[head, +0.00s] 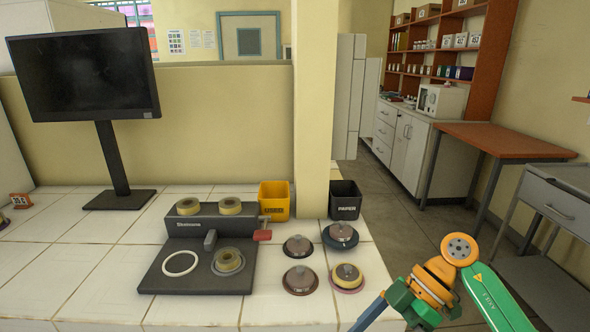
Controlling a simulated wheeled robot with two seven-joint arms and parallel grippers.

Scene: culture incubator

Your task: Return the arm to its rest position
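My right arm (440,278) comes in at the lower right, with green, orange and blue links. It bends at an orange joint, and its blue link runs down and left out of the bottom edge. Its gripper is out of the picture. My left arm and gripper do not show. The black incubator device (180,270) stands on the white tiled counter, left of the arm.
Several round dishes (300,280) lie right of the device, near the arm. A yellow bin (274,201) and a black bin (345,200) stand behind them, by a pillar. A monitor (84,76) stands at left. The front-left counter is clear. An orange-topped table (500,141) stands beyond.

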